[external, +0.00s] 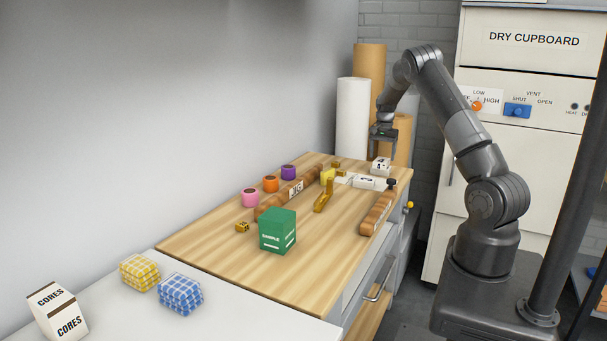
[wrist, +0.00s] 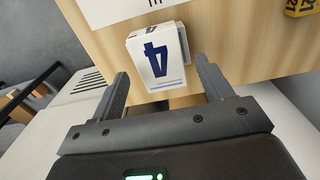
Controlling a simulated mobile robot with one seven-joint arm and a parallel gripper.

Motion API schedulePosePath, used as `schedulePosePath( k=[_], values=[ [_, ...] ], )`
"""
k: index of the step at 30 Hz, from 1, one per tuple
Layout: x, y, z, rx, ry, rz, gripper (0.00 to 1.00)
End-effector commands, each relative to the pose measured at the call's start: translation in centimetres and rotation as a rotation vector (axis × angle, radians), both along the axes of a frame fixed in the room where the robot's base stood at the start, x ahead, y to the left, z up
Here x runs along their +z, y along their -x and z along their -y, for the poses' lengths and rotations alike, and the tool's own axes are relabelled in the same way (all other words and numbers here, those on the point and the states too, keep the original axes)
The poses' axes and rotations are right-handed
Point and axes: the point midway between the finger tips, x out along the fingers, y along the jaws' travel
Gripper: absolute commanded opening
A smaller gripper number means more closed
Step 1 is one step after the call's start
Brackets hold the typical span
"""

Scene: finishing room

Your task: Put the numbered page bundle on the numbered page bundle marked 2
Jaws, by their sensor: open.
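Another white bundle (external: 364,182) lies just in front in the external view. Its mark is too small to read, so I cannot tell which bundle is marked 2.
A green sample box (external: 278,231), a brass tool (external: 323,196) and two wooden rails (external: 376,214) stand on the board. Pink, orange and purple rolls (external: 270,184) line the back. A yellow block (wrist: 303,7) shows in the wrist view.

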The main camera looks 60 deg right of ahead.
Motion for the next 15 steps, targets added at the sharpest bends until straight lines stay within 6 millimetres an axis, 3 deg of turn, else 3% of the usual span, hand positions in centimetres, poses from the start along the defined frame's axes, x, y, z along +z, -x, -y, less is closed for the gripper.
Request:
schedulePosePath(
  k=[9, 15],
  values=[
    [6.8, 0.0, 0.0, 0.001, 0.002, 0.002, 0.72],
    [8.9, 0.0, 0.0, 0.000, -0.001, 0.000, 0.72]
  ],
)
